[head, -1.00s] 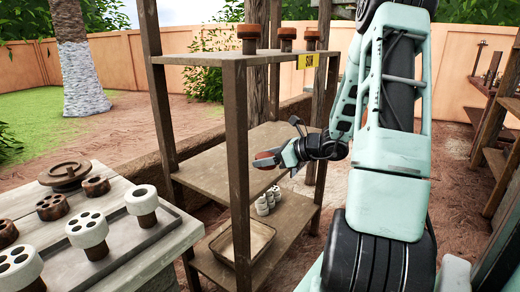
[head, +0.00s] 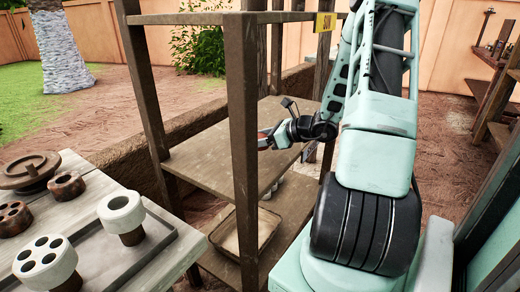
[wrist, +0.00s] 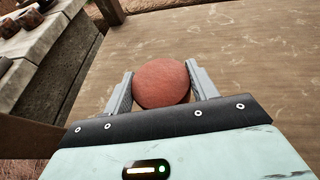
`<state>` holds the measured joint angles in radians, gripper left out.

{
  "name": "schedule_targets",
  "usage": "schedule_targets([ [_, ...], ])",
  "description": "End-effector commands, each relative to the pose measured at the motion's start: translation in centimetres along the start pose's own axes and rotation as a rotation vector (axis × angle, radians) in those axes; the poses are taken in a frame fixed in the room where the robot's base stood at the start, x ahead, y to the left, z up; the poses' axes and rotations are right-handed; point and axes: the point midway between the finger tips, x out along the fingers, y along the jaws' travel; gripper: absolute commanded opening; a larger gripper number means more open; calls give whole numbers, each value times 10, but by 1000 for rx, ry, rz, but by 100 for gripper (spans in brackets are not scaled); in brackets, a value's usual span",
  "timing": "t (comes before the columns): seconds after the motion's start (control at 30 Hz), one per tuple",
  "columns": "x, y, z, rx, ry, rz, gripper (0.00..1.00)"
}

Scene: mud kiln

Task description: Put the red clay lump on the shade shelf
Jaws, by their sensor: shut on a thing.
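The red clay lump (wrist: 162,83) is a round, dull red piece held between the two fingers of my gripper (wrist: 160,92) in the wrist view. In the head view my gripper (head: 268,137) reaches in from the right over the middle shelf (head: 205,160); the lump there is mostly hidden by the near post and the fingers. The wood surface fills the wrist view behind the lump. I cannot tell whether the lump touches the board. A yellow sign (head: 325,22), which appears to read SUN, hangs at the top shelf's edge.
The rack's near post (head: 243,150) stands just left of my gripper. A shallow tray (head: 262,228) is on the lower shelf. Left is a table with several pale and brown clay pieces, including a holed white one (head: 45,260). The visible middle board is mostly bare.

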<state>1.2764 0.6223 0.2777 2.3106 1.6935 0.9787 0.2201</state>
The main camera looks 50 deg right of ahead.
Motion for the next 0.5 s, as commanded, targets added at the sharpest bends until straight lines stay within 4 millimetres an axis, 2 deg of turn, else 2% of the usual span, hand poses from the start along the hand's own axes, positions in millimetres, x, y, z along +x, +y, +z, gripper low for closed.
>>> schedule_targets([
  [0.3,14,0,-34,2,0,0,25],
  [0.5,15,0,-36,-2,-1,-1,25],
])
